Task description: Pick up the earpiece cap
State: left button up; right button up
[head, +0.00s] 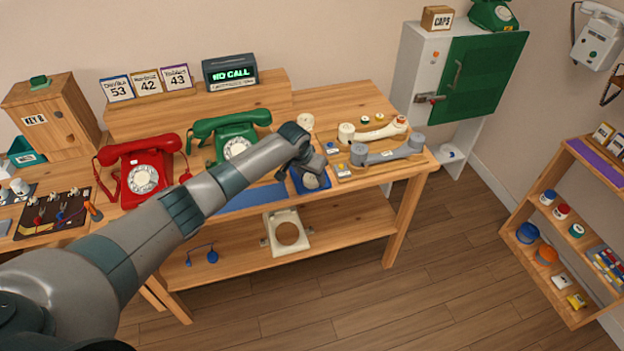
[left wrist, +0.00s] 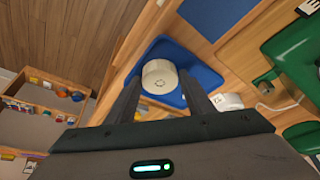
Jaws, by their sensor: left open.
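The earpiece cap (left wrist: 158,76) is a cream round piece with small holes in its top. It sits on a blue tray (left wrist: 203,76) on the workbench. In the head view the cap (head: 311,182) shows partly, below my left gripper (head: 311,168), on the blue tray (head: 325,187). In the left wrist view my left gripper (left wrist: 162,90) is open, with one dark finger on each side of the cap in the picture. I cannot tell whether the fingers touch it or how far above it they are. My right gripper is in neither view.
A cream handset (head: 375,133) and a grey handset (head: 388,151) lie right of the tray. A green phone (head: 233,137) and a red phone (head: 141,172) stand to the left. A green-doored cabinet (head: 484,75) stands beyond the bench's right end. The floor in front is clear.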

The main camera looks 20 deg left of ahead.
aim_at(313, 179)
pick_arm(q)
jog(key=c, duration=0.6)
jog(key=shift+r, duration=0.1)
jog(key=shift+r, duration=0.4)
jog(key=r, duration=0.1)
jog(key=r+b, duration=0.1)
jog(key=r, duration=0.1)
jog(key=shift+d+r+b, duration=0.15)
jog(key=shift+d+b, duration=0.15)
jog(key=shift+b, duration=0.1)
jog(key=d+r+b, duration=0.1)
jog(key=d+r, duration=0.1)
jog(key=d, duration=0.1)
jog(key=s+d+r+b, duration=0.1)
jog(key=d+r, duration=0.1)
jog(key=d, duration=0.2)
jog(key=s+d+r+b, duration=0.1)
jog(key=d+r, duration=0.1)
jog(key=d, duration=0.1)
jog(key=shift+s+d+r, duration=0.15)
jog(key=shift+d+r, duration=0.25)
